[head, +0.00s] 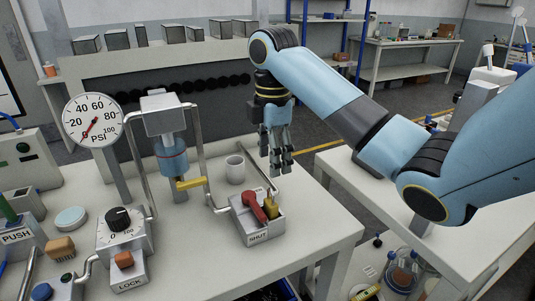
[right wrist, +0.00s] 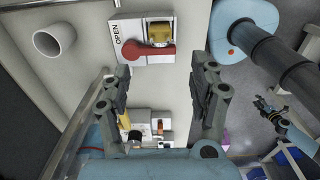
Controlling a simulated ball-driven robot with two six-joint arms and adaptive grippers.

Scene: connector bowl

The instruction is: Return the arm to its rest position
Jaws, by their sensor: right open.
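My right gripper (head: 279,166) hangs pointing down at the end of its blue arm, above the worktable behind the grey valve box (head: 262,228). Its two fingers are spread apart in the right wrist view (right wrist: 164,90), with nothing between them. The valve box shows at the top of the right wrist view (right wrist: 127,45), apart from the fingers, marked OPEN on one side. It carries a red handle (head: 254,207) and a brass-coloured part (head: 272,205). A small dark gripper shape, apparently my left gripper (right wrist: 266,106), shows at the right wrist view's right edge; its fingers are unclear.
A white mug (head: 235,170) stands behind the valve box. A pressure gauge (head: 93,120), a pipe assembly with a yellow lever (head: 190,183), and a dial box (head: 121,222) stand to the left. A second white table (head: 385,195) is under my right arm.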

